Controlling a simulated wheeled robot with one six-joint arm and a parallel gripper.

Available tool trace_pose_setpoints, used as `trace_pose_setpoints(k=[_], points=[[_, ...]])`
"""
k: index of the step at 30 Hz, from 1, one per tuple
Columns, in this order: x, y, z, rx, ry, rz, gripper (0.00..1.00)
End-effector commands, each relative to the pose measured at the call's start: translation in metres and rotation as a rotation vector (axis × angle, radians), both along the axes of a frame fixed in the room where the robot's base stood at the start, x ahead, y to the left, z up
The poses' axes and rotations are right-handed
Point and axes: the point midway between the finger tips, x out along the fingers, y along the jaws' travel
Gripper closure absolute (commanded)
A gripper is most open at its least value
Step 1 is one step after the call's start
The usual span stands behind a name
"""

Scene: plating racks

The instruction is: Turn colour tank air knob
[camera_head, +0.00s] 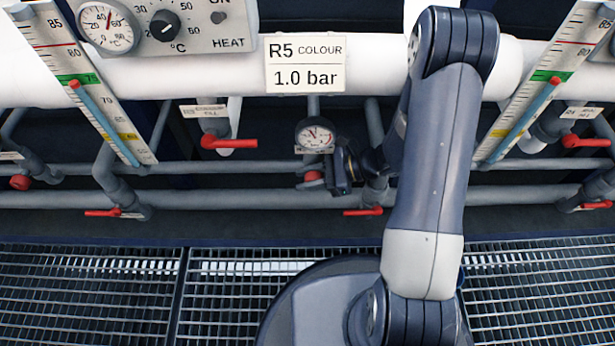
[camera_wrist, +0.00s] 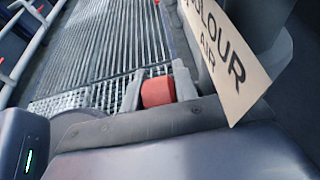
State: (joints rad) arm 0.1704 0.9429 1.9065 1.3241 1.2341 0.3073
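The red air knob (camera_head: 313,178) sits under a small round gauge (camera_head: 316,134) on the pipework below the "R5 COLOUR 1.0 bar" sign (camera_head: 305,64). My gripper (camera_head: 327,178) reaches it from the right, and its dark body partly hides the knob. In the wrist view the knob (camera_wrist: 158,92) lies between the two grey fingertips of my gripper (camera_wrist: 159,90), with no clear gap on either side. A tag reading "COLOUR AIR" (camera_wrist: 222,62) stands close to the right finger. The gauge needle points up and slightly left; its figures are too small to read.
Red-handled valves (camera_head: 229,143) and (camera_head: 363,211) are nearby on grey pipes. Slanted level scales (camera_head: 85,85) and (camera_head: 535,85) flank the area. A heat panel (camera_head: 165,25) is at upper left. Metal grating (camera_head: 90,295) lies below.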

Motion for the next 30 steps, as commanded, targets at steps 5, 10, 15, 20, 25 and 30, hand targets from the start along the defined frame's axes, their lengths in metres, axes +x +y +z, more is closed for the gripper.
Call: trace_pose_setpoints(k=[5, 10, 15, 20, 25, 30], points=[[0.0000, -0.0002, 0.0000, 0.000, 0.000, 0.000, 0.87], [0.0000, -0.0003, -0.0001, 0.001, 0.000, 0.000, 0.97], [0.0002, -0.0007, -0.0024, 0.064, 0.001, -0.001, 0.97], [0.0003, -0.0012, 0.0005, 0.129, -0.003, 0.000, 0.97], [0.0003, -0.0012, 0.0023, 0.137, -0.006, 0.000, 0.97], [0.0003, -0.0012, 0.0022, 0.137, -0.006, 0.000, 0.71]])
